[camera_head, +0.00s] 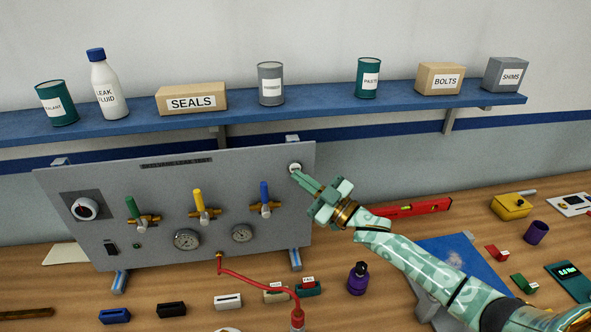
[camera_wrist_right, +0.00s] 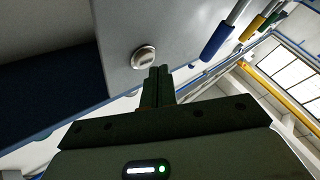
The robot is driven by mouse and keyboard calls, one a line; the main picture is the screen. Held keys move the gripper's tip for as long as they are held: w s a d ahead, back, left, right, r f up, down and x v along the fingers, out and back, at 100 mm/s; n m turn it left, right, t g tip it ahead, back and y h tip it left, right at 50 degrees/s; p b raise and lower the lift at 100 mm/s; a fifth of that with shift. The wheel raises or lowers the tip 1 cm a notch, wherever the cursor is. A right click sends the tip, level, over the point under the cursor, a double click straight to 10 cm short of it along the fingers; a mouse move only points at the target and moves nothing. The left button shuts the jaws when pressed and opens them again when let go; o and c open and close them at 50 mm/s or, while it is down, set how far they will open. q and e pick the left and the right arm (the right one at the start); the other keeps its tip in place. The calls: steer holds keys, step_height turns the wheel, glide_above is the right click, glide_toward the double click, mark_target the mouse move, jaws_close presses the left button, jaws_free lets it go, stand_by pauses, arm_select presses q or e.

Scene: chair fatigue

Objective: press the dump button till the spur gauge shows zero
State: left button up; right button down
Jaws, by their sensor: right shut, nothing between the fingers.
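A grey upright panel (camera_head: 130,230) stands on the bench. A round pale button (camera_head: 294,166) sits at its top right corner; it also shows in the right wrist view (camera_wrist_right: 144,57). My right gripper (camera_head: 296,173) is shut and empty, its fingertips at the button's lower edge in the head view. In the right wrist view the fingertips (camera_wrist_right: 160,70) appear just beside the button; I cannot tell whether they touch it. Two round gauges, a left one (camera_head: 187,239) and a right one (camera_head: 242,233), sit low on the panel. Their needles and labels are too small to read. My left gripper is not in view.
Green (camera_head: 132,207), yellow (camera_head: 199,198) and blue (camera_head: 264,192) valve levers line the panel. A blue shelf (camera_head: 320,99) with cans and boxes hangs above. A red level (camera_head: 415,208) and a purple bottle (camera_head: 358,278) are on the bench near my right arm.

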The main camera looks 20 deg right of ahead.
steer(key=shift+w, duration=0.25)
steer(key=shift+w+d, duration=0.15)
steer(key=shift+w, duration=0.2)
stand_by(0.6)
steer(key=shift+s+a+p, duration=0.2)
steer(key=shift+s+p, duration=0.15)
steer(key=shift+s, duration=0.45)
steer(key=s+p, duration=0.1)
steer(key=s, duration=0.1)
steer(key=s+a+p, duration=0.1)
steer(key=s+p, duration=0.1)
steer(key=shift+s+a, duration=0.15)
steer(key=shift+s, duration=0.25)
stand_by(0.8)
